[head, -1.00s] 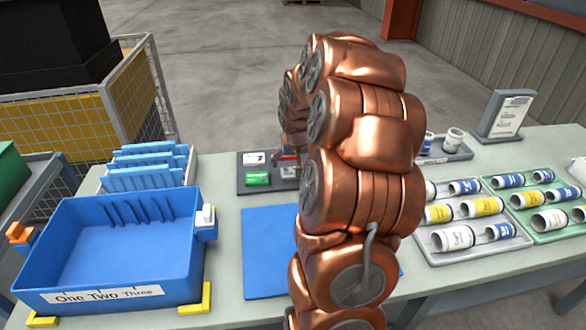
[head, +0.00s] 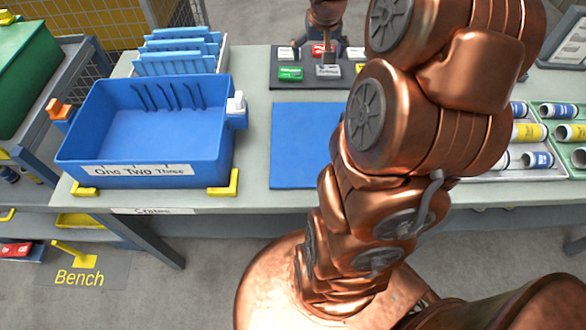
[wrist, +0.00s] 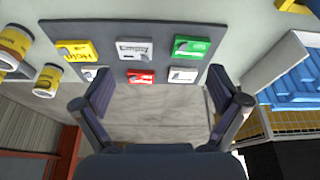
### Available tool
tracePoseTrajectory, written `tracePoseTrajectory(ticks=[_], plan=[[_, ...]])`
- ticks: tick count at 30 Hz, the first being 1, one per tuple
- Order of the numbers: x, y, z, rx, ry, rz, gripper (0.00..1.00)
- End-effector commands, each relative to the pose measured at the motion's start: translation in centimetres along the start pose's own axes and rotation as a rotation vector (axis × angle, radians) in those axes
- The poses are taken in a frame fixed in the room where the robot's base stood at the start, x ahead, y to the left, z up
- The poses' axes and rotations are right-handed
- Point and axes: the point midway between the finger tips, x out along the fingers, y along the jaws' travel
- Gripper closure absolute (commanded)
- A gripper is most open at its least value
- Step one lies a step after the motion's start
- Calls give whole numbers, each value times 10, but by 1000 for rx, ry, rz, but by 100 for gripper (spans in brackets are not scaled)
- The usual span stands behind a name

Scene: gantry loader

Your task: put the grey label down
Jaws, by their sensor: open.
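The grey label (wrist: 133,48), marked "Empty", lies flat on a dark label board (wrist: 160,62), in the middle of a row between the yellow label (wrist: 75,50) and the green label (wrist: 190,47). It also shows in the head view (head: 328,71). My gripper (wrist: 160,100) is open and empty, its two fingers wide apart. The grey label lies beyond the fingertips in the wrist view, not between them. In the head view my gripper hangs over the back of the board, and its fingertips are hard to make out.
A red label (wrist: 141,76) and a white label (wrist: 183,75) share the board. A blue mat (head: 300,150) lies bare in front of it. A blue crate (head: 80,160) stands left. Trays of tubes (head: 560,112) stand right, partly behind my arm.

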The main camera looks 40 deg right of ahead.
Motion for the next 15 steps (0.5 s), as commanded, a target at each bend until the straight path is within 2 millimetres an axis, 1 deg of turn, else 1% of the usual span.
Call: tracePoseTrajectory(ticks=[1, 3, 5, 6, 8, 9, 10, 14, 15], plan=[[-8, -18, 15, -38, -20, -10, 3], [-16, -39, 38, -87, -55, -20, 3], [-22, -55, 58, -125, -85, -28, 3], [-27, -64, 71, -151, -102, -34, 3], [-34, -77, 93, -189, -133, -40, 3], [-38, -84, 108, -215, -155, -42, 3], [-41, -89, 119, -233, -169, -45, 3], [-55, -106, 166, -309, -232, -52, 3], [-59, -109, 182, -333, -252, -54, 3]])
